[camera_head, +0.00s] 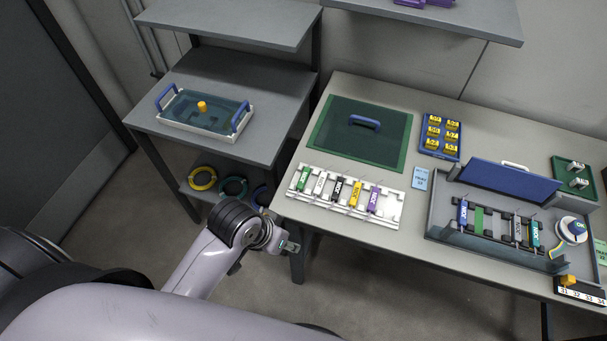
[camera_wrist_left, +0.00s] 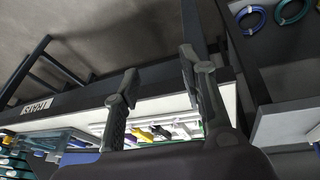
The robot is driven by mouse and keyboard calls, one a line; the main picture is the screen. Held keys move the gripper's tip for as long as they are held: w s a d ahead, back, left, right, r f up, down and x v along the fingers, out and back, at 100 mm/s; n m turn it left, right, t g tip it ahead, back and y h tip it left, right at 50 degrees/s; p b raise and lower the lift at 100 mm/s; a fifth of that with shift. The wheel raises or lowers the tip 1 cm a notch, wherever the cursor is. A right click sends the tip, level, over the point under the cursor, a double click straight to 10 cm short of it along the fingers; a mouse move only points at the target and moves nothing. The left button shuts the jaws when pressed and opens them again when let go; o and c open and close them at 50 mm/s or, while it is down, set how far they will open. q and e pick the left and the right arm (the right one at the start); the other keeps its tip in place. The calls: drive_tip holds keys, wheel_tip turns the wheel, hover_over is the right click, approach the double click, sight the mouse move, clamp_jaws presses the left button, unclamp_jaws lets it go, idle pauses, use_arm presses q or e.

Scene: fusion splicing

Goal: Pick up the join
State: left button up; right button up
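Several labelled coloured blocks, green (camera_head: 304,179), white (camera_head: 320,183), black (camera_head: 337,189), yellow (camera_head: 355,194) and purple (camera_head: 373,200), lie side by side across a white rack (camera_head: 391,219) at the table's front left. More labelled blocks, such as a blue one (camera_head: 462,214) and a teal one (camera_head: 534,234), sit in a grey open box (camera_head: 440,192). My left gripper (camera_head: 287,246) is below and in front of the table's front left edge. Its fingers (camera_wrist_left: 159,78) are apart and empty. My right gripper is not in view.
A lidded tray (camera_head: 176,126) stands on the left shelf, with coiled cables (camera_head: 203,179) below. The floor in front is clear.

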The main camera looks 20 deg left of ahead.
use_arm(q)
drive_tip(key=w+d+r+m+g+h, duration=0.1)
drive_tip(key=w+d+r+m+g, duration=0.1)
drive_tip(key=w+d+r, duration=0.6)
drive_tip(key=w+a+r+n+g+y, duration=0.2)
drive_tip(key=w+a+r+n+y, duration=0.15)
drive_tip(key=w+a+r, duration=0.7)
drive_tip(key=p, duration=0.2)
hover_over(304, 177)
drive_tip(key=shift+n, duration=0.25)
drive_tip(key=f, duration=0.7)
drive_tip(key=a+f, duration=0.1)
drive_tip(key=f, duration=0.3)
drive_tip(key=shift+f, duration=0.35)
drive_tip(key=shift+d+f, duration=0.1)
drive_tip(key=shift+f, duration=0.45)
drive_tip(key=f, duration=0.2)
drive_tip(key=f+p, duration=0.1)
drive_tip(key=f, duration=0.1)
drive_tip(key=shift+s+d+f, duration=0.1)
drive_tip(key=shift+d, duration=0.25)
drive_tip(key=shift+f, duration=0.5)
clamp_jaws()
